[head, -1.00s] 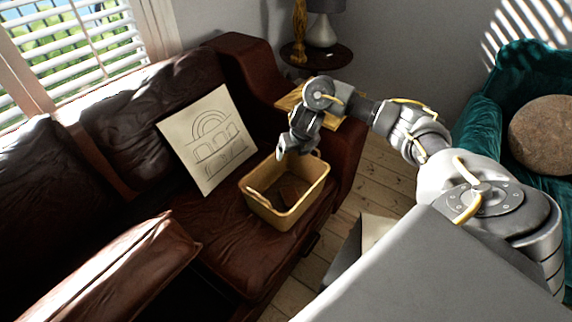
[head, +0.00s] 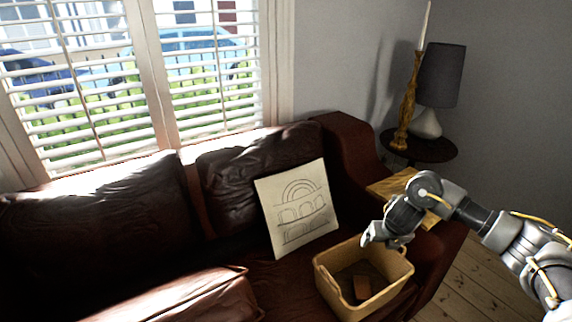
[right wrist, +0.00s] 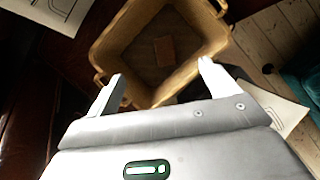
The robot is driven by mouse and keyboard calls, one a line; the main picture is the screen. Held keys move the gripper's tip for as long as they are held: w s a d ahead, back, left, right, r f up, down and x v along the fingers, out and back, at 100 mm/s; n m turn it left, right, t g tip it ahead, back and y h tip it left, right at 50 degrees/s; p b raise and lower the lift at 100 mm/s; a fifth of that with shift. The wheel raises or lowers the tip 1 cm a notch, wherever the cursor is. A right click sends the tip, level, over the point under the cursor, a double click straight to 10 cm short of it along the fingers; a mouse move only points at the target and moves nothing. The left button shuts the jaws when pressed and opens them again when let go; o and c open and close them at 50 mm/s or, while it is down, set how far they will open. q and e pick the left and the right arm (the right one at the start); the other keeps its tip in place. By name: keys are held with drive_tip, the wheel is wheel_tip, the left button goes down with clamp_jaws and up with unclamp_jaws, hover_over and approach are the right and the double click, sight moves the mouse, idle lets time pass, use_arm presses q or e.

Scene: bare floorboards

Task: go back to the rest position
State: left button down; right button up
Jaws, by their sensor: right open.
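My right gripper (head: 384,238) is open and empty, above the back rim of a tan basket (head: 348,306) on the dark leather sofa. In the right wrist view its two fingers (right wrist: 158,88) are spread apart, with the basket (right wrist: 108,48) beyond them. A small brown block (right wrist: 165,51) lies on the basket floor, and it also shows in the head view (head: 362,287). My left gripper is not in view.
A drawing on a pale sheet (head: 297,208) leans on the sofa back (head: 90,212). A wooden board (head: 392,184) rests on the sofa arm close behind my right gripper. A round side table (head: 440,149) holds a lamp (head: 441,75) and a candlestick (head: 408,110).

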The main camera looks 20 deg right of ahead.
drive_tip(key=s+a+f+m+t+y, duration=0.2)
drive_tip(key=s+a+f+m, duration=0.15)
drive_tip(key=a, duration=0.85)
drive_tip(key=s+a+f+m+t+y, duration=0.15)
drive_tip(key=a+f+m, duration=0.25)
drive_tip(key=a, duration=0.7)
drive_tip(key=s+a+m, duration=0.3)
drive_tip(key=s+m, duration=0.3)
drive_tip(key=s+d+f+m+g+h, duration=0.1)
drive_tip(key=s+d+m+g, duration=0.15)
drive_tip(key=s+m, duration=0.65)
drive_tip(key=s+d+f+m+g+h, duration=0.15)
drive_tip(key=s+d+m, duration=0.25)
drive_tip(key=s+m, duration=0.55)
drive_tip(key=s+f+n+g+p, duration=0.2)
drive_tip(key=s+f+p, duration=0.1)
drive_tip(key=f, duration=2)
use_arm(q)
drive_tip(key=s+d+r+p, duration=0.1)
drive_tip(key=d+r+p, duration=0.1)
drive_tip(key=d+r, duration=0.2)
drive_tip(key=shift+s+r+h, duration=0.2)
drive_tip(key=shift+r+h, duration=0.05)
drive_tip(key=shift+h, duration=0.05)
use_arm(e)
drive_tip(key=s+d+f, duration=0.4)
drive_tip(key=s+f, duration=0.9)
drive_tip(key=s, duration=0.3)
drive_tip(key=shift+d+g, duration=0.2)
drive_tip(key=shift+g, duration=0.15)
